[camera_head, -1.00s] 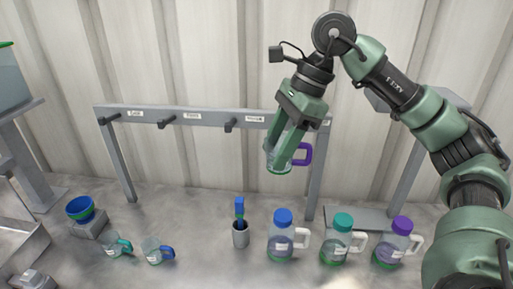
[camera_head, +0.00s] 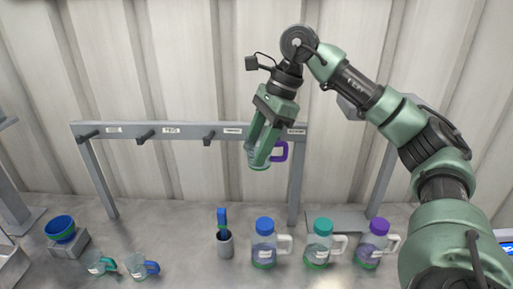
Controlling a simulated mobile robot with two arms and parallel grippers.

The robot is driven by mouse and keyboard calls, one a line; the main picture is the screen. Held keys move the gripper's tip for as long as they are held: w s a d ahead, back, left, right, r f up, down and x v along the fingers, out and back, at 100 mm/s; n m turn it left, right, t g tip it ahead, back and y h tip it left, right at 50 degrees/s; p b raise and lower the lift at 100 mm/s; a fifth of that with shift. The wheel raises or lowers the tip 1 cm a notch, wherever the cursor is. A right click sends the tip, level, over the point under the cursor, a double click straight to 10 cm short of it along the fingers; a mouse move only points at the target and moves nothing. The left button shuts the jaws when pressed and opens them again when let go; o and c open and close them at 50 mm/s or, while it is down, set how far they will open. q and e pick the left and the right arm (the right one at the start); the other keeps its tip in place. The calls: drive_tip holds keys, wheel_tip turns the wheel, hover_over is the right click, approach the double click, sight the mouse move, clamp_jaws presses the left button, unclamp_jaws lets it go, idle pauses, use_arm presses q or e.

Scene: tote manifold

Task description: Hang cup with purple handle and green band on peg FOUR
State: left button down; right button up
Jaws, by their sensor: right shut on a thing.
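The clear cup with a purple handle and green band (camera_head: 254,155) is held in my right gripper (camera_head: 262,156), whose green fingers are shut on it. The cup is upright, in the air by the right end of the grey peg rail (camera_head: 190,131). Its purple handle (camera_head: 281,151) points right. Peg FOUR is hidden behind the gripper; a small label (camera_head: 296,132) shows just right of it. I cannot tell whether the cup touches the peg. Three dark pegs to the left show bare: the first (camera_head: 88,136), second (camera_head: 146,137) and third (camera_head: 208,138). My left gripper is not in view.
Below stand bottles with blue (camera_head: 265,226), teal (camera_head: 323,225) and purple (camera_head: 379,227) lids. A grey holder (camera_head: 225,244) with a blue brush is left of them. Cups with teal (camera_head: 108,263) and blue (camera_head: 152,267) handles and blue bowls (camera_head: 60,229) are at lower left.

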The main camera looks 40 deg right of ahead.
drive_tip(key=shift+w+d+p, duration=0.3)
drive_tip(key=shift+w+d, duration=0.25)
drive_tip(key=shift+w, duration=0.1)
drive_tip(key=shift+w+d+f+p, duration=0.15)
drive_tip(key=shift+w+d+p, duration=0.25)
drive_tip(key=shift+w+d, duration=0.4)
drive_tip(key=shift+w+d+f+p, duration=0.15)
drive_tip(key=shift+w+d+p, duration=0.25)
drive_tip(key=shift+w+d, duration=0.4)
drive_tip(key=shift+w+d+f+p, duration=0.15)
drive_tip(key=shift+w+d+p, duration=0.1)
drive_tip(key=shift+w, duration=0.15)
drive_tip(key=shift+w+d+f+p, duration=0.1)
drive_tip(key=shift+w+d+p, duration=0.1)
drive_tip(key=shift+w, duration=0.2)
drive_tip(key=o, duration=1.4)
drive_tip(key=shift+s+r, duration=0.15)
drive_tip(key=shift+c, duration=0.2)
drive_tip(key=shift+o, duration=1.3)
drive_tip(key=shift+r, duration=0.1)
